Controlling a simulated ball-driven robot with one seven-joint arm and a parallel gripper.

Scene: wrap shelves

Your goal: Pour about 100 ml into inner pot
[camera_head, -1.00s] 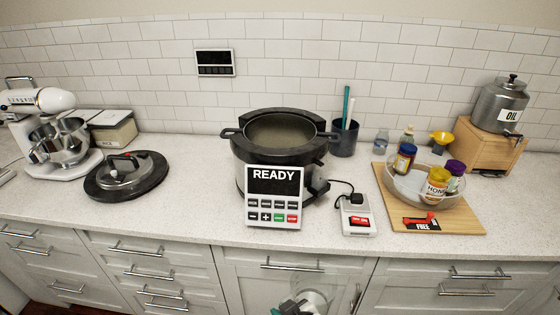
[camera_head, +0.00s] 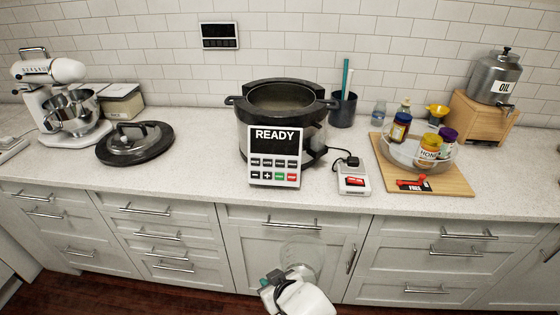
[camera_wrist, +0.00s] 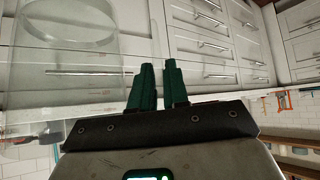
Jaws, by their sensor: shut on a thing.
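The inner pot (camera_head: 285,97) sits open in a dark-rimmed cooker (camera_head: 262,130) on the counter; its panel (camera_head: 274,155) reads READY. My gripper (camera_head: 277,277) is low in front of the cabinet doors, below the counter's front edge. It is shut on a clear measuring jug (camera_head: 300,256). In the wrist view the jug (camera_wrist: 70,45) is at the left, see-through with red marks, and the green fingers (camera_wrist: 159,85) are close together. The grip point on the jug is hard to make out. I cannot tell how much liquid is in the jug.
A round lid (camera_head: 135,142) and a stand mixer (camera_head: 70,105) are left of the cooker. A small scale-like device (camera_head: 353,182), a utensil cup (camera_head: 342,110), a bowl of jars on a wooden board (camera_head: 455,180) and an oil dispenser (camera_head: 495,78) are to the right.

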